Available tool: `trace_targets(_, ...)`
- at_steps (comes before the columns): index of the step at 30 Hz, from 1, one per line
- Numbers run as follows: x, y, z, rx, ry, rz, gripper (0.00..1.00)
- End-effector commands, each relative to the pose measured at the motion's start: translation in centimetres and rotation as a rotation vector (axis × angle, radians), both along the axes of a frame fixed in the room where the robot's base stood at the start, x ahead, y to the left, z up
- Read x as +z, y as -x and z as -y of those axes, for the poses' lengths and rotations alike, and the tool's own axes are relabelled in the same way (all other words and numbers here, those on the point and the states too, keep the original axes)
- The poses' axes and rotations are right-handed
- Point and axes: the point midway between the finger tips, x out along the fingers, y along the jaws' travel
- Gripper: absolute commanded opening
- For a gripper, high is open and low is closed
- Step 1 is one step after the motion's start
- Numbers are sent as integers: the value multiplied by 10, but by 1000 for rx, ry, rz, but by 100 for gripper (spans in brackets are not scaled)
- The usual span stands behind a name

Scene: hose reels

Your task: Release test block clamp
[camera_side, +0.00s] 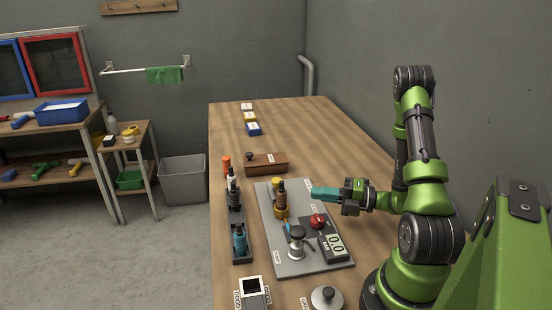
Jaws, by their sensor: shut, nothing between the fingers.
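A grey test plate (325,263) lies on the wooden bench. On it a dark nozzle-like piece (281,189) stands upright in a brass-coloured block (281,212), which looks like the test block. A small blue part (287,230) sits just in front of the block; I cannot tell whether it is the clamp's lever. My gripper (314,193) points left with its teal fingers shut and empty. In the picture it is just right of the block, apart from it; its exact height is unclear.
The plate also bears a red knob (318,221), a gauge reading 0.0 (336,243) and a metal post with a round top (297,240). A dark rack (236,213) with nozzles stands left. A brown box (266,163) lies behind. The bench's far part is mostly clear.

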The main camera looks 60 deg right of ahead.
Motion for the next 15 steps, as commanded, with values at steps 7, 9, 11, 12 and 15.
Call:
trace_targets(7, -12, 7, 18, -104, -96, -23, 0)
trace_targets(9, -13, 7, 18, -105, -98, -22, 0)
trace_targets(11, -12, 7, 18, -104, -97, -22, 0)
trace_targets(12, -12, 7, 18, -104, -96, -23, 0)
trace_targets(15, -12, 7, 17, -102, -94, -22, 0)
